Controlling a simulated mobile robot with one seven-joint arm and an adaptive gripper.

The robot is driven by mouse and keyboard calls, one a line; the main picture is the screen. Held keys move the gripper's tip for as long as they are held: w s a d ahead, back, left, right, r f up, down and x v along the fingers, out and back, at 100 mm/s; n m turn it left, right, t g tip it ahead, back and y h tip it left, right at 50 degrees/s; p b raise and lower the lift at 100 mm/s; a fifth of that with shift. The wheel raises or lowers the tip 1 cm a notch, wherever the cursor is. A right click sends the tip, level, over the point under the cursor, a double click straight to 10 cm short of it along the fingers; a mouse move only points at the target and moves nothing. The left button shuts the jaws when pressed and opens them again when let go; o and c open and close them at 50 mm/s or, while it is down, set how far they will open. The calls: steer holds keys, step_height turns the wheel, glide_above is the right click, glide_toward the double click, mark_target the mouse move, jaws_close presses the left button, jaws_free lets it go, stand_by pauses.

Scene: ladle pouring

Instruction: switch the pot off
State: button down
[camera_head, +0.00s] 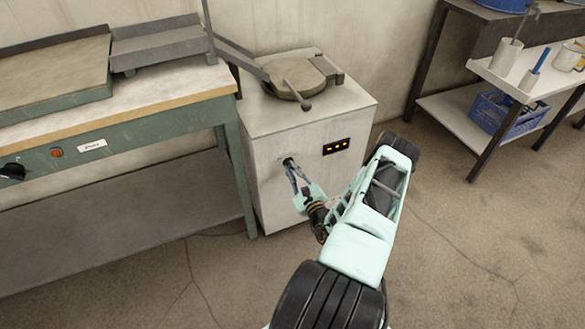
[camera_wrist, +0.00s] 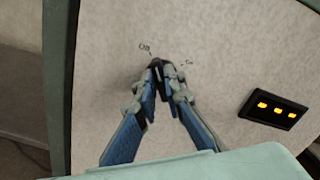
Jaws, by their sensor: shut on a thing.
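The pot (camera_head: 294,76) is a round lidded vessel set in the top of a pale cabinet (camera_head: 275,192). A small dark knob (camera_wrist: 157,63) is on the cabinet's front face, with small printed labels at its upper left, seemingly "Off", and at its right. My gripper (camera_head: 293,172) reaches the front face; in the wrist view its two blue-padded fingers (camera_wrist: 161,88) are shut on the knob. The fingertips hide part of the knob, so its exact setting is hard to tell. A black indicator panel (camera_head: 336,147) beside it shows yellow lights; they also glow in the wrist view (camera_wrist: 273,109).
A green workbench (camera_head: 112,130) with trays on top stands left of the cabinet. A dark rack (camera_head: 450,110) with cups and a blue crate (camera_head: 508,115) stands at the right. The floor between cabinet and rack is clear.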

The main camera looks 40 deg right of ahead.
steer(key=shift+n, duration=1.1)
steer(key=shift+f, duration=0.1)
steer(key=c, duration=2)
jaws_free()
steer(key=v, duration=1.2)
steer(key=shift+a, duration=0.1)
